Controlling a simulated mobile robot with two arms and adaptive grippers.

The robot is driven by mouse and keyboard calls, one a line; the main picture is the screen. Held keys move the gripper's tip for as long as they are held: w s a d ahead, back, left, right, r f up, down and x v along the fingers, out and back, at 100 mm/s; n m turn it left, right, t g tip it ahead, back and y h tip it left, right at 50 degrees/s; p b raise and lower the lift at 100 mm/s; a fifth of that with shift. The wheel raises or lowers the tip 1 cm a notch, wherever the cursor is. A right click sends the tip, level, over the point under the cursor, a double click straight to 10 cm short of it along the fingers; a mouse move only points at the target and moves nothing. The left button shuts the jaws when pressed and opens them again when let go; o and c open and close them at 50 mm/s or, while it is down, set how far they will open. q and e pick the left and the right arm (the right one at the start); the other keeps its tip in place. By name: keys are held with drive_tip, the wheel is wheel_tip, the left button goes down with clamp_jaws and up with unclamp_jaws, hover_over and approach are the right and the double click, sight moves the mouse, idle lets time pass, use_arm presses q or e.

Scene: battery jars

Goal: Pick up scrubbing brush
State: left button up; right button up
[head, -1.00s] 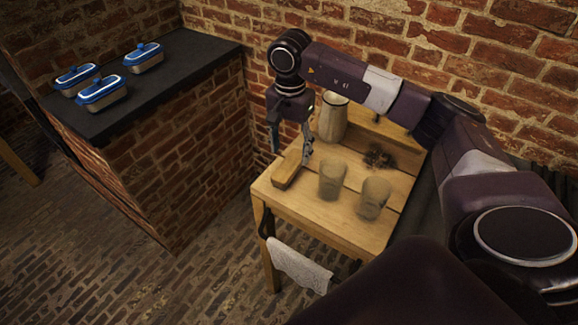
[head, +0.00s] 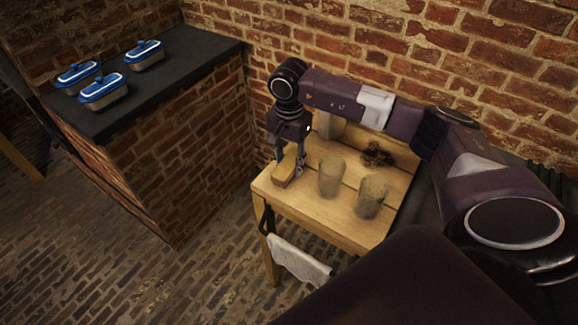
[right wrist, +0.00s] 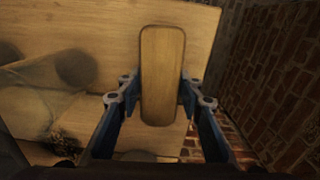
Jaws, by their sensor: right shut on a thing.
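The scrubbing brush has a plain wooden back and shows at the left side of the wooden table in the head view (head: 284,172). In the right wrist view the brush (right wrist: 162,70) lies lengthwise between the two fingers. My right gripper (head: 287,168) reaches down over it from above, and it also shows in the right wrist view (right wrist: 160,92). Its fingers are shut on the brush's sides. I cannot tell whether the brush is clear of the tabletop. The bristles are hidden. My left gripper is not in view.
Two glass jars (head: 331,177) (head: 371,196) stand on the wooden table (head: 325,220) right of the brush. A dark cluster (head: 377,155) lies behind them. A pale pitcher (head: 330,127) is partly hidden by my arm. A cloth (head: 298,262) hangs in front. Blue-lidded containers (head: 103,90) sit on the dark counter.

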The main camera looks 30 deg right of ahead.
drive_tip(key=shift+c, duration=1.3)
drive_tip(key=shift+r, duration=0.45)
wheel_tip(320, 180, up, 12)
drive_tip(key=b, duration=0.3)
wheel_tip(320, 180, up, 6)
hover_over(288, 162)
drive_tip(key=shift+s+r+p, duration=0.15)
drive_tip(key=shift+r+p, duration=0.3)
drive_tip(key=shift+r, duration=0.15)
